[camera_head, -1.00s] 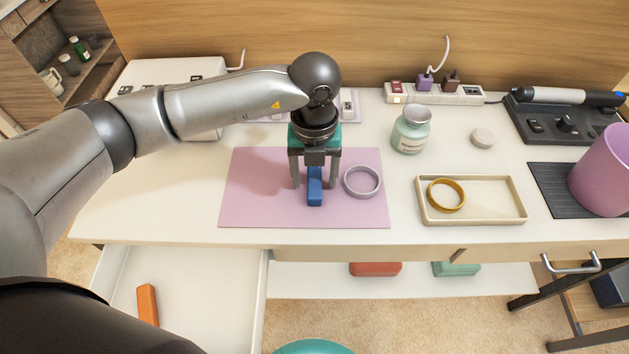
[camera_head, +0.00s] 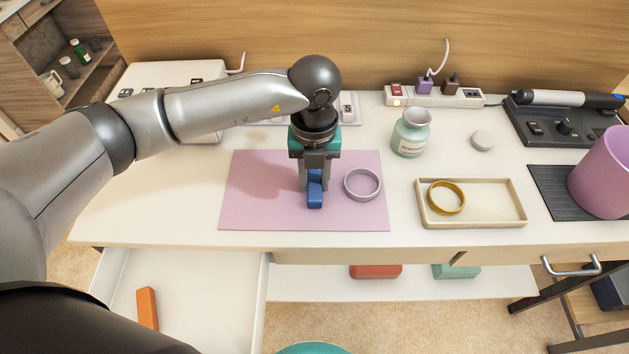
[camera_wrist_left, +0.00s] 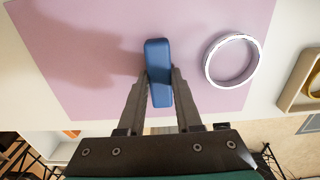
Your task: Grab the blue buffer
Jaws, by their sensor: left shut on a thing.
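The blue buffer (camera_head: 315,195) is a small blue block on the pink mat (camera_head: 252,200). My left gripper (camera_head: 314,180) points down over it, with its fingers closed against the block's two sides. In the left wrist view the blue buffer (camera_wrist_left: 157,62) lies between the fingertips of the left gripper (camera_wrist_left: 158,78), and its far end sticks out past them. The buffer appears to be at mat level; I cannot tell if it touches the mat. My right gripper is in neither view.
A cream tray (camera_head: 490,215) holds a gold ring (camera_head: 446,197). A pale green jar (camera_head: 411,133) stands behind. An open drawer (camera_head: 200,300) below holds an orange block (camera_head: 147,308).

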